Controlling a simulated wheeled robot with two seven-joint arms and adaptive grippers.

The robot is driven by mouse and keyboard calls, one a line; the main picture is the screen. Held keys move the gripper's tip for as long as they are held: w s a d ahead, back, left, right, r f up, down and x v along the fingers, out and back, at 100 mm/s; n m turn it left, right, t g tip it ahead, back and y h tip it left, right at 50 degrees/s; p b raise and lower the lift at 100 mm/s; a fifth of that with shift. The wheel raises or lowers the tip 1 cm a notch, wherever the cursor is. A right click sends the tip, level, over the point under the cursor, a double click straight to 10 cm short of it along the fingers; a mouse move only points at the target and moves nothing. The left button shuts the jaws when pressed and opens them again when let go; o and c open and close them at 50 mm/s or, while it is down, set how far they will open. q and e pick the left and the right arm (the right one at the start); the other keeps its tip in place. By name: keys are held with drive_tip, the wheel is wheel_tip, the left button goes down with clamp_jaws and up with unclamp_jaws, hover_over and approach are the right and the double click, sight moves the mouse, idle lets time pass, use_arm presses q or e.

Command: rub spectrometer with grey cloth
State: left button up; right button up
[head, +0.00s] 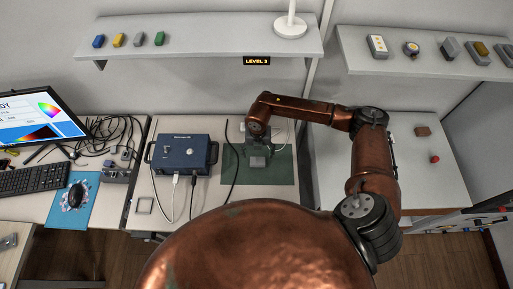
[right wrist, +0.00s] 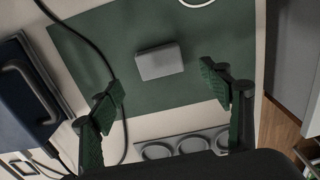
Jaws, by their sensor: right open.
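The spectrometer is a blue box (head: 184,152) with side handles and cables at its front, standing on the middle table. Part of it shows at the left edge of the right wrist view (right wrist: 27,90). A small grey rectangular pad, which looks like the grey cloth (right wrist: 160,62), lies on a green mat (right wrist: 92,62). It also shows in the head view (head: 257,162). My right gripper (head: 258,140) is above the mat, right of the spectrometer. In the right wrist view its green-padded fingers (right wrist: 166,92) are wide apart and empty, with the pad beyond them between the tips. My left gripper is not seen.
A grey holder with round recesses (right wrist: 180,147) lies near the mat. A monitor (head: 38,117) and keyboard (head: 34,179) stand left. Shelves (head: 200,37) hang above. The right table (head: 425,185) is mostly clear.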

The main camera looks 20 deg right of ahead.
sight(257, 161)
wheel_tip(257, 161, down, 5)
drive_tip(key=shift+a, duration=0.15)
drive_tip(key=shift+f, duration=0.6)
drive_tip(key=c, duration=1.4)
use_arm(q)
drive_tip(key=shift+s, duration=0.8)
use_arm(e)
drive_tip(key=shift+o, duration=0.2)
drive_tip(key=shift+r, duration=0.1)
use_arm(q)
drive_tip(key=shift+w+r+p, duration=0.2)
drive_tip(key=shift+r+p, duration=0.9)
drive_tip(key=shift+p, duration=0.05)
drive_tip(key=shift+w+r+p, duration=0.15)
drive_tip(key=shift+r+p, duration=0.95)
use_arm(e)
drive_tip(key=shift+r, duration=2.95)
